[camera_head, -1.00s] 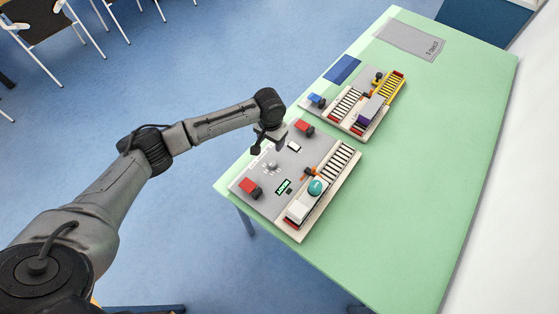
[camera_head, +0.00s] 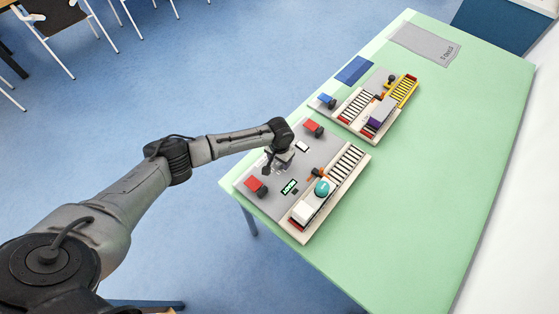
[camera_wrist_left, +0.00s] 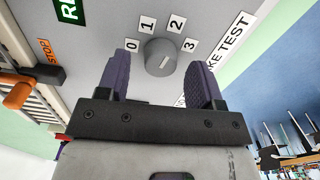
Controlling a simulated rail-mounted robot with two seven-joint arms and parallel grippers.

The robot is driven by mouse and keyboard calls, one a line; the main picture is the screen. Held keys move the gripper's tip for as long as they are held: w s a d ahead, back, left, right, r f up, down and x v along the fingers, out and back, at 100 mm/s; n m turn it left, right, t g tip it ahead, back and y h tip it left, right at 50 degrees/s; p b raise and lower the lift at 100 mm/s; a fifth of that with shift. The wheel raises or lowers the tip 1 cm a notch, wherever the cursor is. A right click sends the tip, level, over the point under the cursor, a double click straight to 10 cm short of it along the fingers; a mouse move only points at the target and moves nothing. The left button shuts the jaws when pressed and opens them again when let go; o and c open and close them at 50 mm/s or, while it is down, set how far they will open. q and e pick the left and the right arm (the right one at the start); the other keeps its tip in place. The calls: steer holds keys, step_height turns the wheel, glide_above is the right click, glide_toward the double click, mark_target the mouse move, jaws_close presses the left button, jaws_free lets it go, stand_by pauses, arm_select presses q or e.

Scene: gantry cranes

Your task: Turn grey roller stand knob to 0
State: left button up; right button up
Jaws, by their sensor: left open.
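The grey round knob (camera_wrist_left: 163,57) sits on a grey panel in the left wrist view, ringed by labels 0, 1, 2 and 3. It bears a short pale slanted mark that seems to lie toward the 3 side, not the 0 (camera_wrist_left: 132,45). My left gripper (camera_wrist_left: 161,72) is open, with one purple finger on each side of the knob and gaps between. In the head view my left gripper (camera_head: 270,164) is over the grey roller stand panel (camera_head: 321,149), and hides the knob. My right gripper is in neither view.
Red blocks (camera_head: 314,129) stand on the panel's corners. An orange lever (camera_wrist_left: 18,90) and STOP label are left of the knob in the wrist view. A second stand with a yellow frame (camera_head: 404,90) is farther back. The green table (camera_head: 430,180) is clear at right.

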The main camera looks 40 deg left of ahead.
arm_select(q)
steer(key=shift+f, duration=0.3)
